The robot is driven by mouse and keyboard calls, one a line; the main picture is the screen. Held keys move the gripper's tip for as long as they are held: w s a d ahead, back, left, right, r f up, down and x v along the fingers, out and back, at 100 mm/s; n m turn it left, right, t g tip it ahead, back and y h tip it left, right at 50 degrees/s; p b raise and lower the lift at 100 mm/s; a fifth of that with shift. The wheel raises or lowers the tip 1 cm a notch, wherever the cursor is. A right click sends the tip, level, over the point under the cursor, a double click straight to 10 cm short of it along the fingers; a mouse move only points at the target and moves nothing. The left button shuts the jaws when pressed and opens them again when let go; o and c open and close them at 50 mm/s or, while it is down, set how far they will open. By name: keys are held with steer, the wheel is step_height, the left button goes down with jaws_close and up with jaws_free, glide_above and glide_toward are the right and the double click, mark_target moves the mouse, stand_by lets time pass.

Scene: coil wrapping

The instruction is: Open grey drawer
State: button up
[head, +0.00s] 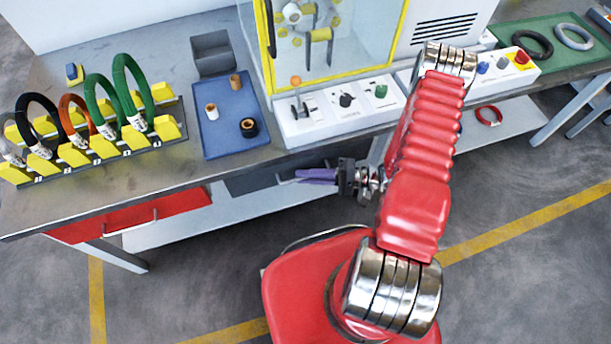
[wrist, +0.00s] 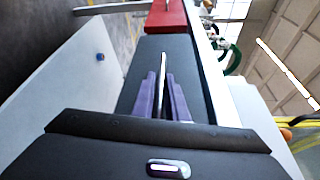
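The grey drawer (head: 262,181) is a dark grey front under the workbench edge, right of the red drawer. It looks closed. In the wrist view its dark grey front (wrist: 170,48) fills the middle, with a thin pale bar handle (wrist: 163,72) running up the picture. My gripper (head: 298,176) has purple fingers and reaches left to the drawer front, below the bench edge. In the wrist view the fingers of my gripper (wrist: 163,88) stand on both sides of the handle, with narrow gaps beside it. The gripper looks open around the bar; contact is not visible.
The red drawer (head: 150,214) is left of the grey one. On the bench (head: 60,196) are a rack of coils (head: 95,147), a blue tray (head: 224,113) and a yellow-framed machine (head: 330,75). A pale lower shelf (head: 185,232) lies beneath. The floor in front is clear.

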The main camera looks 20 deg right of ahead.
jaws_close()
